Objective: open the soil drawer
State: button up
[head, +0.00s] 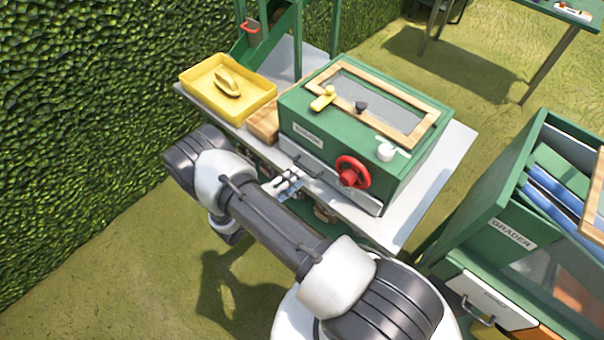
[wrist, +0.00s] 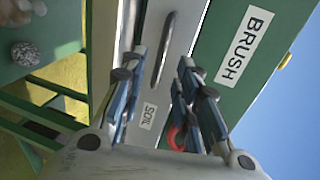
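The soil drawer (head: 322,174) is the pale grey front low on the green box; it looks shut. In the wrist view its front (wrist: 183,30) carries a SOIL label (wrist: 149,116) and a slim dark bar handle (wrist: 167,45). My gripper (wrist: 162,60) is open, its two blue-grey fingers on either side of the handle's line, with the handle's near end showing between the fingertips. I cannot tell whether they touch it. In the head view my gripper (head: 291,182) is in front of the drawer's left part, close to the handle (head: 307,168).
The green box (head: 400,165) has a BRUSH label (wrist: 244,46), a red wheel (head: 352,172) right of the handle and a wood-framed lid. A yellow tray (head: 203,86) stands left on the table (head: 437,185). A green grader cabinet (head: 490,205) stands at right.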

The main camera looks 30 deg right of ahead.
jog(key=shift+b+x, duration=0.3)
jog(key=shift+x, duration=2.05)
grip_shut()
